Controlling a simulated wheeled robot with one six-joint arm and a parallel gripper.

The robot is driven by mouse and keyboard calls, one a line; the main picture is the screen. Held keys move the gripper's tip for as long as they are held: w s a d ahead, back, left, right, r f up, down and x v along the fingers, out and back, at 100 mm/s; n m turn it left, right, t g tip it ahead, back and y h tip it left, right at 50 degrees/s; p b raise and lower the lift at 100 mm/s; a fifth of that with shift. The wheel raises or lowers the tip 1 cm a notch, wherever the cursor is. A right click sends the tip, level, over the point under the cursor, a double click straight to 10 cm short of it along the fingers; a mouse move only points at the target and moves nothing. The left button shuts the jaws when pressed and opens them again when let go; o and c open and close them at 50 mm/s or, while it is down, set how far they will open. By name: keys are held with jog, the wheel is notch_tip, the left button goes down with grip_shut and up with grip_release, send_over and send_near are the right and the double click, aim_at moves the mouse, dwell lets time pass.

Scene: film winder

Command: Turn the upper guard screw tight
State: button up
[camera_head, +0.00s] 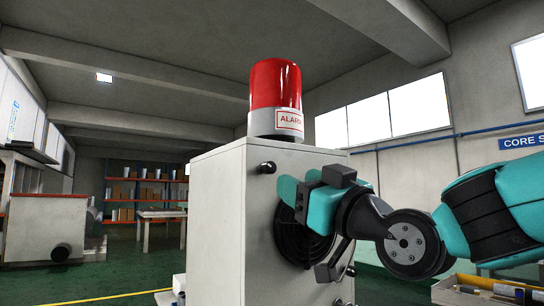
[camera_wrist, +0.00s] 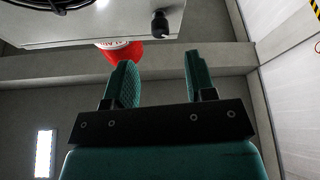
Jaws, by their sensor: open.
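The upper guard screw is a black knob (camera_head: 267,167) near the top of the white cabinet's right-hand face, above the black round guard (camera_head: 296,245). In the wrist view the same knob (camera_wrist: 160,23) stands out from the cabinet face, ahead of the fingertips and roughly in line with the gap between them. My gripper (camera_head: 299,186) is open, its teal fingers (camera_wrist: 159,62) apart with nothing between them. In the head view it is just right of and a little below the knob, not touching it. My gripper and wrist cover part of the guard.
A red alarm beacon (camera_head: 275,97) stands on top of the white cabinet (camera_head: 217,220). More black fittings sit low on the cabinet's right edge, partly behind my wrist. A tray with items (camera_head: 487,290) is at lower right. Shelves and a table are far behind.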

aim_at(272, 170)
jog(key=p+x, duration=0.3)
jog(key=x, duration=0.3)
jog(key=shift+w+a+r, duration=0.2)
jog(key=shift+w+r, duration=0.05)
jog(key=shift+r, duration=0.05)
jog(key=shift+w+a+r+p, duration=0.1)
jog(key=shift+w+a+p, duration=0.3)
jog(key=shift+w, duration=0.1)
jog(key=c, duration=0.9)
jog(key=shift+c, duration=0.2)
